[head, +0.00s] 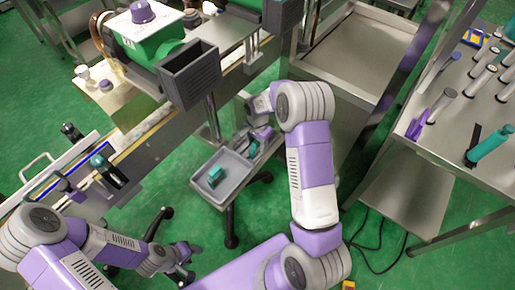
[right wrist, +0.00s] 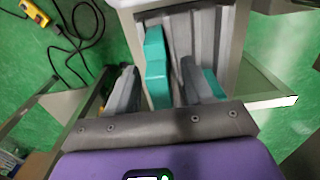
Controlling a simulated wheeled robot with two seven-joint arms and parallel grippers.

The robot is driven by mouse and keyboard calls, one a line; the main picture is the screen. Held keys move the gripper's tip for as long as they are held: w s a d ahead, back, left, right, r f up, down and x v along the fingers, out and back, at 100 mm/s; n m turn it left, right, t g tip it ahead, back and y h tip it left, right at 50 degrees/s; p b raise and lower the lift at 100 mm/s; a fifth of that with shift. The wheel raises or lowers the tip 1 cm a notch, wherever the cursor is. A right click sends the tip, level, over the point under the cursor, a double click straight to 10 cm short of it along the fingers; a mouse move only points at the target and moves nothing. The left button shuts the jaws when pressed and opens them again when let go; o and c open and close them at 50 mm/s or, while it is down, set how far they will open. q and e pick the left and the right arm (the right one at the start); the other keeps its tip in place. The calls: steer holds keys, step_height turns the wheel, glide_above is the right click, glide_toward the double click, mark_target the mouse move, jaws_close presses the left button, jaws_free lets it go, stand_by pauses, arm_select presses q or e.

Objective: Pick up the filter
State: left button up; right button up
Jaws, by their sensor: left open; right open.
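A grey tray (head: 232,190) stands low in the middle of the head view. A teal block (head: 214,174), likely a filter, lies in its near left part. Another teal piece (head: 253,150) lies near the tray's far right end, by my right gripper (head: 256,141). In the right wrist view, a teal block (right wrist: 156,60) lies between the spread fingers of my right gripper (right wrist: 158,72); contact cannot be told. More teal (right wrist: 214,83) shows beyond the right-hand finger, partly hidden. My left gripper (head: 184,259) is open and empty, low over the floor, away from the tray.
A conveyor machine with a green housing (head: 145,38) runs along the left behind the tray. A steel table (head: 460,125) with several syringe-like items stands at the right. A cable (head: 372,247) lies on the green floor.

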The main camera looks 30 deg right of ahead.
jaws_close()
steer(key=shift+r, duration=0.15)
